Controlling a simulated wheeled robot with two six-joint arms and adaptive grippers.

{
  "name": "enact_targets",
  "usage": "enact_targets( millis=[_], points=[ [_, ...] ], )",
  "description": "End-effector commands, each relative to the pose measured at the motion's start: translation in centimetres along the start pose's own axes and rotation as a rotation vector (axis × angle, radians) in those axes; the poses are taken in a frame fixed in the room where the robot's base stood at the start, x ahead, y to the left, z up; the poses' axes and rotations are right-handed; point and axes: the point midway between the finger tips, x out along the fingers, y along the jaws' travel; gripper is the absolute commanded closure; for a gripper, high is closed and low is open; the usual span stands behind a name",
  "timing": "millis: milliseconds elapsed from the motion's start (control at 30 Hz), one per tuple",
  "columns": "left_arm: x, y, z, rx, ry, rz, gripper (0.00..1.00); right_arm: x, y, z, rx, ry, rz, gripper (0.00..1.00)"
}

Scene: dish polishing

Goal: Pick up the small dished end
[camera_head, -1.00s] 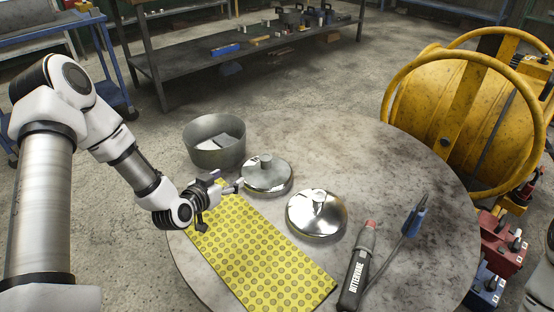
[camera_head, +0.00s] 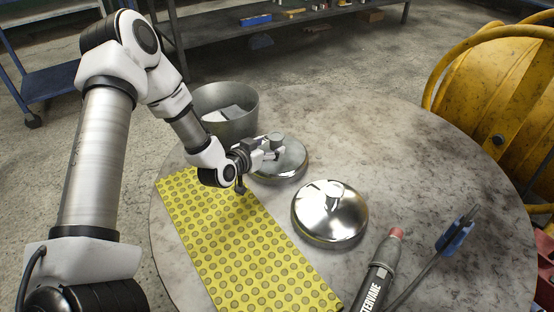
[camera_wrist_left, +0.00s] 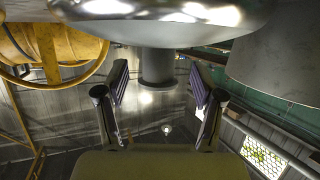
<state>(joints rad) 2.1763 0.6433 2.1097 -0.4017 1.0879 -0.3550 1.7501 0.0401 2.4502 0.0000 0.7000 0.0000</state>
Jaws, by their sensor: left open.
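Two shiny dished ends with top knobs lie on the round table. The far one (camera_head: 283,162) sits beside the metal pot, and the near one (camera_head: 330,212) lies to its lower right. The far one looks slightly smaller, but distance makes this uncertain. My left gripper (camera_head: 274,148) is at the far one's knob and hides part of its dome. In the left wrist view, the far dished end (camera_wrist_left: 160,28) is at the top, and its grey knob (camera_wrist_left: 157,68) stands between the open fingers (camera_wrist_left: 158,86), with gaps on both sides. My right gripper is not visible.
The table (camera_head: 400,170) has free room at right. A yellow dotted cloth (camera_head: 235,240) lies below my left gripper. The grey pot (camera_head: 240,120) stands close behind it. A dark labelled tool (camera_head: 378,275) and a blue-handled tool (camera_head: 455,235) lie front right.

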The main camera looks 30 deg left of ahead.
Motion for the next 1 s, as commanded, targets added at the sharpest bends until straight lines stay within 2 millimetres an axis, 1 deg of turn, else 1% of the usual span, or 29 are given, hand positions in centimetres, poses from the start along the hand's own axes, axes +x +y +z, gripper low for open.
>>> enact_targets(
  millis=[33, 100, 200, 267, 433, 467, 500, 567, 600, 633, 667, 933, 1000],
  points=[
    [1.1, 0.1, 0.2, 0.004, 0.004, 0.0, 0.32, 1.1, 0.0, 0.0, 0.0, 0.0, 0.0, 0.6],
    [2.5, 0.2, 0.0, 0.005, 0.004, 0.001, 0.32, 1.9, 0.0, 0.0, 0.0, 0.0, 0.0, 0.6],
    [3.9, 0.2, -0.2, 0.002, 0.002, 0.0, 0.32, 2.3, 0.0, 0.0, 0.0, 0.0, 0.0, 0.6],
    [4.2, 0.2, -0.3, 0.001, 0.001, 0.0, 0.32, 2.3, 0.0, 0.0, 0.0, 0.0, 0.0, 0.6],
    [4.1, 0.2, -0.5, 0.0, 0.0, -0.001, 0.32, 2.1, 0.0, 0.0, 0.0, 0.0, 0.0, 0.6],
    [4.1, 0.2, -0.5, 0.0, 0.0, 0.0, 0.36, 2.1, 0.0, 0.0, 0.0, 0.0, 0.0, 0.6],
    [4.1, 0.2, -0.5, 0.0, 0.0, 0.0, 0.5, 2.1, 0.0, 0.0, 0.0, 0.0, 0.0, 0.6],
    [4.1, 0.2, -0.5, 0.0, 0.0, 0.0, 0.71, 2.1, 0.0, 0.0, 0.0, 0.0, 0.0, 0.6],
    [4.1, 0.2, -0.5, 0.0, 0.0, 0.0, 0.85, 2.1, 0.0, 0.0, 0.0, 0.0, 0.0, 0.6],
    [4.1, 0.2, -0.5, 0.0, 0.0, 0.0, 0.96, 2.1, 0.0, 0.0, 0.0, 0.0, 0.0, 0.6],
    [4.1, 0.2, -0.5, 0.0, 0.0, 0.0, 1.0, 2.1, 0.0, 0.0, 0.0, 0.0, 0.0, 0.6],
    [4.1, 0.1, -0.7, 0.0, 0.004, -0.001, 1.0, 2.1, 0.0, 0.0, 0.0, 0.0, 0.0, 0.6],
    [4.0, 0.1, -1.0, 0.0, 0.004, -0.001, 1.0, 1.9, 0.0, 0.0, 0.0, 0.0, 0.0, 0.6]
  ],
)
